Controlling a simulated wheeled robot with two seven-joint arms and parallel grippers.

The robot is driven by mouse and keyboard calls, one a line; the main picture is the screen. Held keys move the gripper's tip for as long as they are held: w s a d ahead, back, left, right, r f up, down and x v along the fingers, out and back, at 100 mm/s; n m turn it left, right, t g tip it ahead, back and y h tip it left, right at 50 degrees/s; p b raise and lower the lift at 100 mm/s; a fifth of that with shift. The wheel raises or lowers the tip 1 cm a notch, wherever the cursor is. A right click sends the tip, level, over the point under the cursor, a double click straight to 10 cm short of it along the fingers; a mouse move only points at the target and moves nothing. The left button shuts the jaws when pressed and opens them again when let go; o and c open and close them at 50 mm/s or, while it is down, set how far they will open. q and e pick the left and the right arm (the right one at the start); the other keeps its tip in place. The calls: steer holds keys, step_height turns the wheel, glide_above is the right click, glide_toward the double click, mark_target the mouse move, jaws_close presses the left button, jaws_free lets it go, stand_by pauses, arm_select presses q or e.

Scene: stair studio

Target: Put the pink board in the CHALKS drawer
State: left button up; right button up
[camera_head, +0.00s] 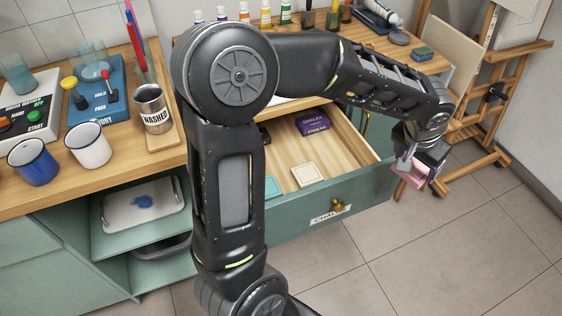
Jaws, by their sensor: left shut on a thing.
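The pink board (413,175) is held in my left gripper (411,162), which is shut on it. The gripper is at the right of the view, beyond the right end of the open drawer and above the floor. The CHALKS drawer (352,201) is pulled out, with a green front, a brass knob and a label partly readable as CHALKS. Inside lie a purple box (312,123), a cream square block (306,174) and a teal piece at the left, partly hidden by my arm. My right gripper is not in view.
My left arm crosses the middle and hides part of the drawer and counter. Mugs (89,145), a WASHED cup (152,108) and control boxes stand on the left counter. Paint bottles line the back. A wooden easel (490,95) stands at the right. The drawer's middle has bare floor.

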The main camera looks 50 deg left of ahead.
arm_select(q)
steer(key=shift+w, duration=0.1)
steer(key=shift+w+a+f+b, duration=0.1)
steer(key=shift+a+f+b, duration=0.15)
steer(key=shift+a+b, duration=0.1)
steer(key=w+a+f+b, duration=0.2)
steer(key=a+b, duration=0.1)
steer(key=a, duration=0.3)
steer(key=w+a+f+b, duration=0.2)
steer(key=a+b, duration=0.1)
steer(key=a, duration=0.3)
steer(key=n+b, duration=0.1)
steer(key=b, duration=0.3)
glide_above(343, 165)
steer(key=s, duration=0.2)
steer(key=f, duration=0.1)
steer(key=shift+w, duration=0.25)
step_height(343, 165, down, 14)
steer(key=shift+r+b, duration=0.2)
steer(key=shift+b, duration=0.45)
steer(key=shift+f+b, duration=0.3)
steer(key=shift+f, duration=1.95)
